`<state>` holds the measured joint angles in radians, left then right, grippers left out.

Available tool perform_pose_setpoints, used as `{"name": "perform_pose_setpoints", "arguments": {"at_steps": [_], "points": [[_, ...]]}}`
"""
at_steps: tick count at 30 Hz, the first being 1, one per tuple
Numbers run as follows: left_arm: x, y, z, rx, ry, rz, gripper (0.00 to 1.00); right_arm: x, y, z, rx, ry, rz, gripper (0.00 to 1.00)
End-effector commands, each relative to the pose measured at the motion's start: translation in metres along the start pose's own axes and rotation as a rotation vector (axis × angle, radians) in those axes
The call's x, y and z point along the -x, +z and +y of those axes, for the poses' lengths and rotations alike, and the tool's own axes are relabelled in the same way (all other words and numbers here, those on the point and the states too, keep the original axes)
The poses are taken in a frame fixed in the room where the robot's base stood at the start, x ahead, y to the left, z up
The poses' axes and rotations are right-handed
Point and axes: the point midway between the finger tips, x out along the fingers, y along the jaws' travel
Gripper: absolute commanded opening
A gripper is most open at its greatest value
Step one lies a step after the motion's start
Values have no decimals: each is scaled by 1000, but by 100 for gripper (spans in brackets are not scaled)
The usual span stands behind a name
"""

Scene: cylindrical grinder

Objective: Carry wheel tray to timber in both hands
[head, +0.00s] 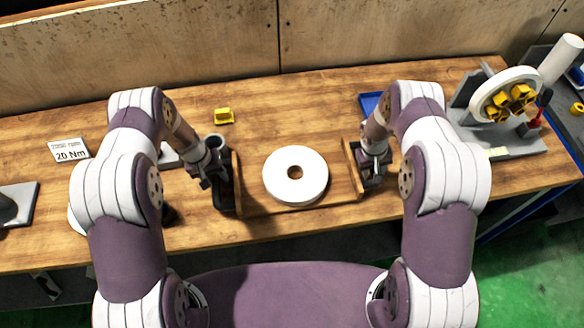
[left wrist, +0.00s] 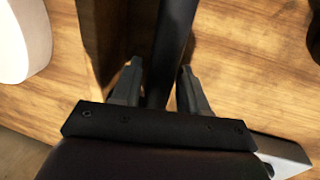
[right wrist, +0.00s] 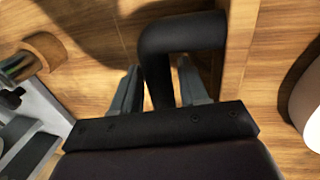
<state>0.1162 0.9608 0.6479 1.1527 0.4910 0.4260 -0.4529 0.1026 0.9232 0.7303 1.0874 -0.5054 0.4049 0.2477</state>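The wooden wheel tray (head: 262,211) sits on the workbench, with a large white wheel (head: 312,178) lying flat in it. My left gripper (head: 206,182) is at the tray's left end. In the left wrist view its fingers (left wrist: 158,85) stand either side of a black handle (left wrist: 176,40), with a narrow gap showing. My right gripper (head: 374,172) is at the right end. In the right wrist view its fingers (right wrist: 160,85) straddle the other black handle (right wrist: 185,33), with slim gaps beside it. The tray appears to rest on the bench.
A grey fixture with a white wheel face (head: 506,90) stands at the right. A torque sign (head: 70,150) is at the left.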

Motion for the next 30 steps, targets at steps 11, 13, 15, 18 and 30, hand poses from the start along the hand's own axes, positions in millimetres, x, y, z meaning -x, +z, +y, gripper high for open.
{"name": "perform_pose_setpoints", "arguments": {"at_steps": [11,13,15,18,30], "points": [[8,-1,1,0,0,2,58,3,0,0,0,0,1,58],[19,-1,1,-1,0,4,58,3,0,0,0,0,1,58],[36,-1,0,0,0,6,58,3,0,0,0,0,1,58],[64,-1,0,-1,0,7,58,3,0,0,0,0,1,58],[124,2,0,-1,0,3,58,10,-1,1,0,0,3,58]]}}
